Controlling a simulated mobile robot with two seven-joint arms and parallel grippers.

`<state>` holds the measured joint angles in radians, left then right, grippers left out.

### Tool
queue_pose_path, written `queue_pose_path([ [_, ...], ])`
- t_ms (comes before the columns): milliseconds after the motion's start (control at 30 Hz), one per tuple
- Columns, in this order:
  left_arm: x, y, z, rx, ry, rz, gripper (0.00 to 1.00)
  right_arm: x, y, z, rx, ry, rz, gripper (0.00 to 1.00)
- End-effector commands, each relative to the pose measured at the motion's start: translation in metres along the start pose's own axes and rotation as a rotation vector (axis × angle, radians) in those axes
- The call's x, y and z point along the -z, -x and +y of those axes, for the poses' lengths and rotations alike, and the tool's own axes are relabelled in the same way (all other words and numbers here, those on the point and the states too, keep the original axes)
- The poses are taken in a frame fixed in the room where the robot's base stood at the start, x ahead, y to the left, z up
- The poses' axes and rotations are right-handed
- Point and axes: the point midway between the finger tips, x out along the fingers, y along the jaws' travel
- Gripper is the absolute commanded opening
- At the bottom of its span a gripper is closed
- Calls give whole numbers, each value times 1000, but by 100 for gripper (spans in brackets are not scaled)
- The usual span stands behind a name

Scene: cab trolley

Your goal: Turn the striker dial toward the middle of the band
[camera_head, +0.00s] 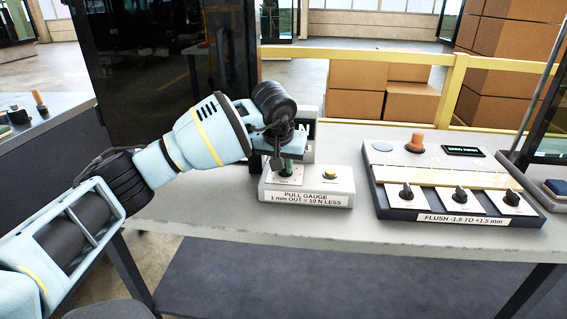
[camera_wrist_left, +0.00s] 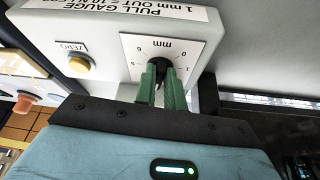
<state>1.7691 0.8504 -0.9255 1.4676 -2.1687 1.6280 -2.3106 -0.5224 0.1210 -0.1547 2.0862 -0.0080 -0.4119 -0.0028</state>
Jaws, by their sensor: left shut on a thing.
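The pull gauge box (camera_head: 330,188) is light grey and stands on the bench, labelled "PULL GAUGE, 1 mm OUT = 10 N LESS". A white dial plate (camera_wrist_left: 190,48) marked "mm", with numbers around it, is on its top. It shows upside down in the left wrist view. The small black dial knob (camera_wrist_left: 161,62) is at its middle, mostly hidden by my fingers. My left gripper (camera_head: 287,168) reaches down onto the dial. Its green fingers (camera_wrist_left: 161,88) are shut on the knob. The dial's pointer direction is hidden. My right gripper is in neither view.
A yellow ZERO button (camera_wrist_left: 79,64) sits beside the dial plate.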

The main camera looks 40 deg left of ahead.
Motion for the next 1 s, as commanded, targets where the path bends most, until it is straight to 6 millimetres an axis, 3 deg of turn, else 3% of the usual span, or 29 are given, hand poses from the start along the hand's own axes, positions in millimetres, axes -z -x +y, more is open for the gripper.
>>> queue_pose_path([
  [500, 4, 6, 7, 144, 351, 2, 0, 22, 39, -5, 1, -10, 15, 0],
  [1000, 6, 1, 12, 301, 730, 2, 0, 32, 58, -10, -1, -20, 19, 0],
])
